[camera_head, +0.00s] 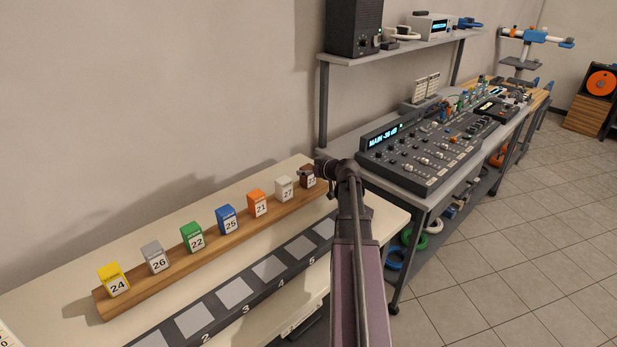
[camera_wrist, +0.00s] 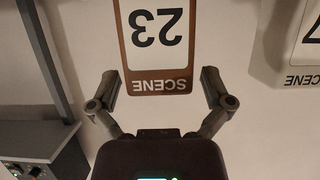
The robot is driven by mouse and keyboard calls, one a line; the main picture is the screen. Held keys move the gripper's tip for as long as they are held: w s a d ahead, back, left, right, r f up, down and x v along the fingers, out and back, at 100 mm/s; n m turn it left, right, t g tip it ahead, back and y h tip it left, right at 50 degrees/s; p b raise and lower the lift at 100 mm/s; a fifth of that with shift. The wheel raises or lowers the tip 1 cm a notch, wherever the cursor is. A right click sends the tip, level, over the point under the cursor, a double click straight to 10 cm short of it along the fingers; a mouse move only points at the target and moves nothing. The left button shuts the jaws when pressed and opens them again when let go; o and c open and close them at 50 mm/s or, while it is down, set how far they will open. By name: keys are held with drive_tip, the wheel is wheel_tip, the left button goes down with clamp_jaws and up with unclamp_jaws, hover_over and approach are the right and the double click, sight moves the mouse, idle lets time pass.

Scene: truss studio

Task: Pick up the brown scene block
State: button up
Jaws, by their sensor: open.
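The brown scene block (camera_head: 308,176) stands at the right end of a wooden rail (camera_head: 190,250) in the head view, partly hidden by my gripper. In the wrist view the brown scene block (camera_wrist: 158,50) shows its white label with "23" and "SCENE" upside down. My gripper (camera_wrist: 158,88) is open, with one finger on each side of the block's lower part in the picture. No contact between the fingers and the block is visible. In the head view my gripper (camera_head: 322,168) is at the block, and its fingers are too small to make out.
A white block (camera_head: 284,189) marked 27 stands beside the brown block on the rail. Orange, blue, green, grey and yellow blocks stand farther left. A dark strip with grey numbered squares (camera_head: 235,293) lies in front. A mixing console (camera_head: 430,150) and a shelf post (camera_head: 323,105) are close on the right.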

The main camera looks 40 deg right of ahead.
drive_tip(key=c, duration=1.2)
drive_tip(key=shift+r, duration=0.15)
wheel_tip(320, 180, up, 2)
drive_tip(key=p, duration=0.2)
drive_tip(key=shift+r+p, duration=0.25)
drive_tip(key=shift+p, duration=0.15)
drive_tip(key=s, duration=0.5)
drive_tip(key=s+r+p, duration=0.1)
drive_tip(key=s, duration=0.4)
drive_tip(key=s+r+p, duration=0.1)
drive_tip(key=s, duration=0.5)
drive_tip(key=shift+d+r, duration=0.1)
drive_tip(key=shift+d, duration=0.25)
